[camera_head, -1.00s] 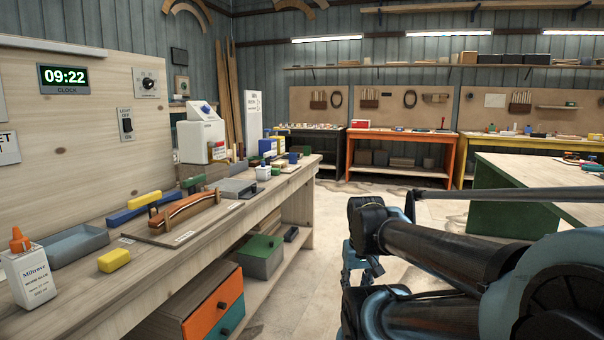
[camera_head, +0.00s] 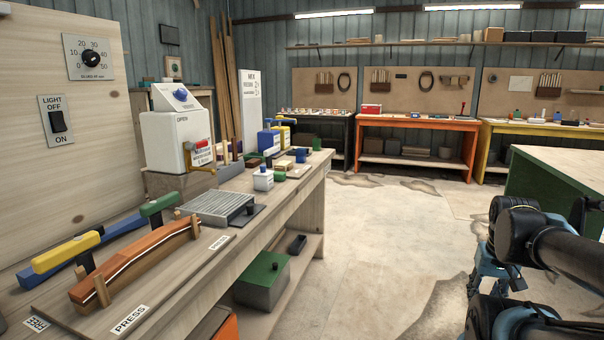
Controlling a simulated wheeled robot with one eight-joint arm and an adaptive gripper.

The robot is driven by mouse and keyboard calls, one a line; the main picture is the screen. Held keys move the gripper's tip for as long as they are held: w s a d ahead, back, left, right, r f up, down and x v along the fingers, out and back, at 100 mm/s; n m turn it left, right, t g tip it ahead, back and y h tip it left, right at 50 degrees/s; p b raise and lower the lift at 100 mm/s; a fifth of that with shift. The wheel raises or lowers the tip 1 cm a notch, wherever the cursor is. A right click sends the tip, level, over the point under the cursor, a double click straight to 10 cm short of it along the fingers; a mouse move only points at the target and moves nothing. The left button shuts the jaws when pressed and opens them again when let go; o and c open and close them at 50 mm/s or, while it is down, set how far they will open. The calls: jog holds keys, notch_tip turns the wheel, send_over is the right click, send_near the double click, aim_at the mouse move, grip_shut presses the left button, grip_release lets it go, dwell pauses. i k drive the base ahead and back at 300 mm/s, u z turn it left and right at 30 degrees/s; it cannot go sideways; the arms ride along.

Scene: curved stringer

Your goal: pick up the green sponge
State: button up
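I cannot single out a green sponge for certain. Several small green things stand on the wooden workbench (camera_head: 262,215) at the left. A small green block (camera_head: 316,145) is at the bench's far end. A low green piece (camera_head: 279,176) lies nearer, just right of a small white bottle (camera_head: 263,180). Both are too small to tell what they are made of. My black and blue arm links show at the lower right, over the floor and apart from the bench. No gripper fingers can be made out.
On the bench are an orange curved piece in a press fixture (camera_head: 135,262), a yellow-and-blue clamp (camera_head: 65,253), a grey ribbed block (camera_head: 217,207) and a white dispenser (camera_head: 178,140). A green-lidded box (camera_head: 262,280) sits on the lower shelf. The floor (camera_head: 390,240) beside the bench is clear.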

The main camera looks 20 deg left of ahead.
aim_at(281, 176)
jog(key=u, duration=0.25)
jog(key=i, duration=1)
jog(key=u, duration=0.75)
jog(key=i, duration=0.45)
jog(key=u, duration=0.35)
